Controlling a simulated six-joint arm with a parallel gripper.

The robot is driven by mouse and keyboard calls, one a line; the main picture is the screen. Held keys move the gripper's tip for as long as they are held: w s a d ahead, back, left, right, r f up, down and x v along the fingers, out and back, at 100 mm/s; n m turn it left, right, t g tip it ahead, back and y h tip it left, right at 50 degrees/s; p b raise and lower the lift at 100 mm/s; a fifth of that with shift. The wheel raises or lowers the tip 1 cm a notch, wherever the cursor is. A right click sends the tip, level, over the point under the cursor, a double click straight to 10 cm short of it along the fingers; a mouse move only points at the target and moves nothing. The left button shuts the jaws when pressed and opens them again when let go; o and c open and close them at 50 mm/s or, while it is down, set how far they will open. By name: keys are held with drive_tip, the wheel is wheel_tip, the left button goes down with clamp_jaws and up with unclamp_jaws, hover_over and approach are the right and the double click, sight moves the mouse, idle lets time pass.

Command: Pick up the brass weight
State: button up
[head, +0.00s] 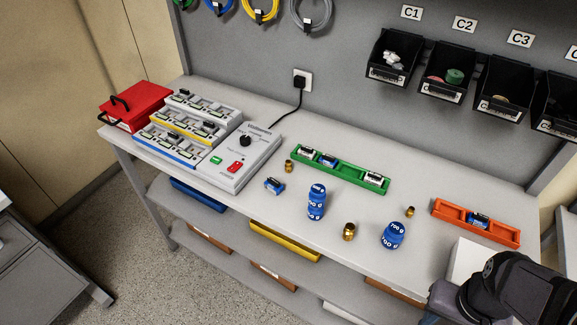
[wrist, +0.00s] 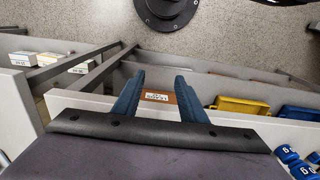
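Three brass weights stand on the light grey bench in the head view. One brass weight (head: 349,232) is near the front edge between two blue cylinders. A smaller brass weight (head: 410,212) is to its right and farther back, and another small brass weight (head: 289,166) is by the left end of the green tray. No brass weight shows in the wrist view. My gripper (wrist: 159,76) has its two blue fingers apart with nothing between them. In the head view, my dark arm is at the lower right, away from the weights, and its fingers cannot be made out.
Labelled blue cylinders (head: 317,202) (head: 393,235) stand near the brass weights. A green tray (head: 346,170) and an orange tray (head: 476,223) hold batteries. A blue battery (head: 274,186) lies near a charger unit (head: 237,160). A red box (head: 135,107) is far left. Black bins (head: 448,78) hang behind.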

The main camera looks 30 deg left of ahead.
drive_tip(key=w+a+r+n+t+y+p, duration=0.1)
drive_tip(key=w+a+r+n+t+p, duration=0.3)
drive_tip(key=w+a+r, duration=0.45)
drive_tip(key=w+a+r+n+t+y+p, duration=0.2)
drive_tip(key=w+a+r+n+t+p, duration=0.25)
drive_tip(key=w+r, duration=0.7)
drive_tip(key=m+g+b, duration=0.2)
drive_tip(key=g+b, duration=0.2)
drive_tip(key=b, duration=0.9)
hover_over(289, 161)
drive_tip(key=s+d, duration=0.2)
drive_tip(key=s, duration=0.1)
wheel_tip(289, 161, down, 13)
drive_tip(key=shift+a+f+t, duration=0.1)
drive_tip(key=shift+f+t, duration=0.15)
drive_tip(key=shift+f, duration=0.05)
drive_tip(key=shift+p+x, duration=1.6)
drive_tip(key=shift+x, duration=2)
